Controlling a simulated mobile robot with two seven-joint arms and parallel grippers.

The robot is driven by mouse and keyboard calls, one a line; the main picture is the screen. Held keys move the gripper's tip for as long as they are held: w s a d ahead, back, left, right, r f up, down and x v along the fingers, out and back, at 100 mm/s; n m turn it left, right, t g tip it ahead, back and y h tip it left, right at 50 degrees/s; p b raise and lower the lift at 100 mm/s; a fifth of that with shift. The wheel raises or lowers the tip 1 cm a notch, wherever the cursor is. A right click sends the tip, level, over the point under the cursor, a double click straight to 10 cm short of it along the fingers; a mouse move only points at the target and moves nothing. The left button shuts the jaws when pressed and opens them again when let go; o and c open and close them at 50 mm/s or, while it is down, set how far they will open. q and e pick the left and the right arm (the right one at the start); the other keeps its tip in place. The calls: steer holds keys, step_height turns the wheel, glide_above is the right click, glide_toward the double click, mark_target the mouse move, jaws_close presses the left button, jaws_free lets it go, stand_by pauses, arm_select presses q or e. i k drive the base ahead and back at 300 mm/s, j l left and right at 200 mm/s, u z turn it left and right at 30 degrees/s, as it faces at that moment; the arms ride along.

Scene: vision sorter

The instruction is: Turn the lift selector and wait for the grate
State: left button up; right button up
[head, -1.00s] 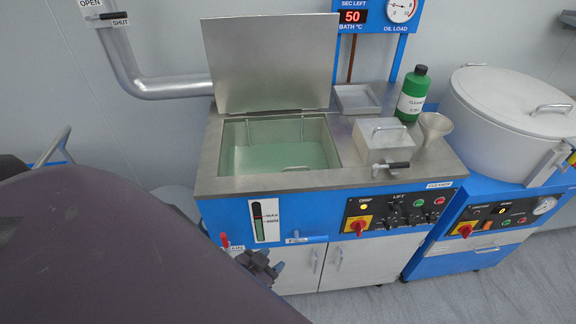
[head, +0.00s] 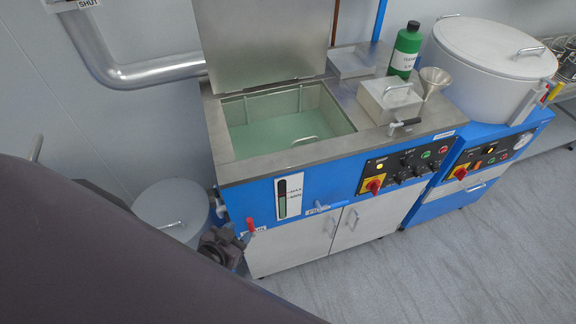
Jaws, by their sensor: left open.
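The lift selector (head: 407,164) is a small black knob under the LIFT label on the black control panel (head: 389,177). Its exact turn is too small to read. The open bath (head: 283,117) holds green liquid. No grate stands clear of the liquid; a small metal handle (head: 305,141) shows at the bath's near side. My left gripper (head: 224,246) is low at the machine's left front corner, beside the red-handled valve (head: 251,226). It is open, partly hidden by my arm, and well apart from the panel. My right gripper is out of view.
The lid (head: 262,45) stands raised behind the bath. A lidded box (head: 388,101), a green bottle (head: 406,50) and a funnel (head: 433,81) sit on the right of the top. A large round pot (head: 490,60) is farther right. A drum (head: 172,208) stands at left.

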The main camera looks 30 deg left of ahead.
mark_target(407, 163)
steer(key=k+j, duration=0.15)
steer(key=j, duration=0.25)
steer(key=k+j, duration=0.1)
steer(key=j, duration=0.3)
steer(key=k+j, duration=0.15)
steer(key=j, duration=0.25)
steer(key=k+j, duration=0.15)
steer(key=j, duration=0.3)
